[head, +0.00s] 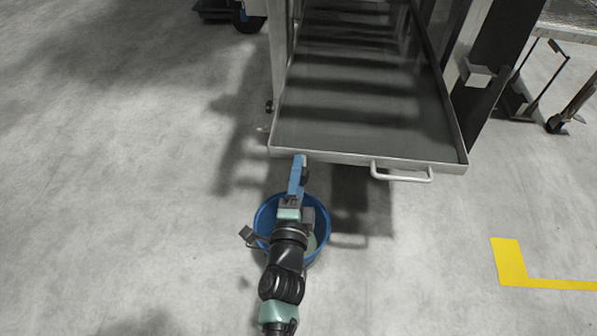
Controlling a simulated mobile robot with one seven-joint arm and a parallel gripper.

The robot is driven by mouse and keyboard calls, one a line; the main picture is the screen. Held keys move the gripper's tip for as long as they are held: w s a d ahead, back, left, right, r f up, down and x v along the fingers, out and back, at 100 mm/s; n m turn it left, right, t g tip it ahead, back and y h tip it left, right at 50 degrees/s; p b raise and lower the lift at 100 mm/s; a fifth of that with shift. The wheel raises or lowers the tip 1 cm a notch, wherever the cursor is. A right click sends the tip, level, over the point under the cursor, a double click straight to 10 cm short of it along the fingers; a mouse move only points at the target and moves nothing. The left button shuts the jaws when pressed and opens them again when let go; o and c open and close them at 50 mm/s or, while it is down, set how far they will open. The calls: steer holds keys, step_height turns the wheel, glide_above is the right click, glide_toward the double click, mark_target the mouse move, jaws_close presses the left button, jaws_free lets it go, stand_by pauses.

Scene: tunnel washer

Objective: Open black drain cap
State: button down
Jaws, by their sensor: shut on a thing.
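My gripper (299,162) has blue fingers and reaches up to the front lip of the metal tray (291,152), left of its middle. It is shut on a small dark piece beside the fingers, which looks like the black drain cap (305,174). The cap is small and mostly hidden by the fingers, so I cannot tell whether it is seated or turned. A blue bucket (323,221) stands on the floor below my gripper, with pale contents partly showing. My wrist covers much of it.
A white handle (402,174) sticks out from the tray's front, right of my gripper. Wheeled metal frames (530,95) stand at the upper right. A yellow floor marking (508,264) lies at the lower right. The concrete floor on the left is clear.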

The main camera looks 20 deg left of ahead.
steer(key=shift+n, duration=0.7)
steer(key=shift+c, duration=1.5)
jaws_free()
steer(key=p+v, duration=0.3)
steer(key=v, duration=1)
